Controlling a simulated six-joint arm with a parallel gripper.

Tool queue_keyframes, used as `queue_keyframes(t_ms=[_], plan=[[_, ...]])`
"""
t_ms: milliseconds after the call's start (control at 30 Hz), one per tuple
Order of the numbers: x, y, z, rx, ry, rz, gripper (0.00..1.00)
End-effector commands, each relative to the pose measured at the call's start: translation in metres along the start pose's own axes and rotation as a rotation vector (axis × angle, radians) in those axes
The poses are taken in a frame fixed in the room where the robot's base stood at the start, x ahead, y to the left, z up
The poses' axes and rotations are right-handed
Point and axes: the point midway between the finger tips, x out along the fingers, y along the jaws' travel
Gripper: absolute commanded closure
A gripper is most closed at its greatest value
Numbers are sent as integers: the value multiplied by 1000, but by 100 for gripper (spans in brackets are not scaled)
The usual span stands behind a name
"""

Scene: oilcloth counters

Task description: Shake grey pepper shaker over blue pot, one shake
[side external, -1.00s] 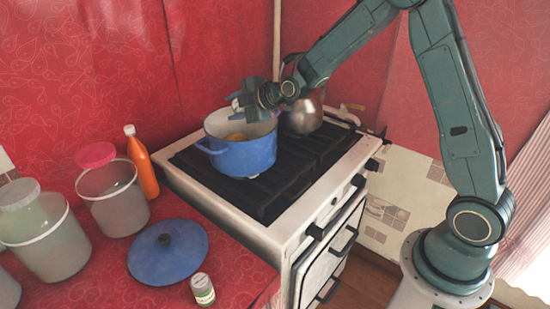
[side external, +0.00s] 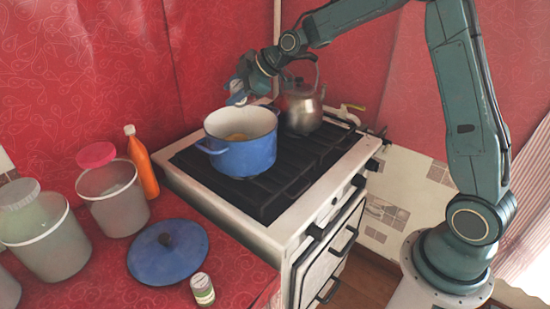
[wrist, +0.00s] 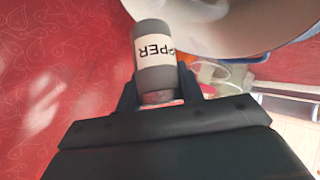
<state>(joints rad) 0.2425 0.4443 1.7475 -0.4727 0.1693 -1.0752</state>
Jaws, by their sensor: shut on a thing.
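The grey pepper shaker (wrist: 157,75) has a white label whose letters read upside down in the wrist view. My gripper (wrist: 158,98) is shut on it near its lower end in that view. In the side view my gripper (side external: 238,90) is above and behind the far rim of the blue pot (side external: 247,158), and the shaker is hard to make out there. I cannot tell the shaker's exact tilt.
A steel kettle (side external: 303,112) stands right of the pot on the stove (side external: 260,195). On the red counter are a blue lid (side external: 150,263), a small jar (side external: 203,290), an orange bottle (side external: 142,168) and several grey tubs (side external: 113,205). A red wall is close behind.

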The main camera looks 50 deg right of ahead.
Motion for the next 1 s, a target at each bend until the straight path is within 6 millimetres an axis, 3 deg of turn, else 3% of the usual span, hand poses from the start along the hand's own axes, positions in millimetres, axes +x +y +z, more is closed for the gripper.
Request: queue_keyframes(t_ms=[533,1000], plan=[[-2,3,-2,30,5,-27,86],[-13,12,-11,244,35,-242,86]])
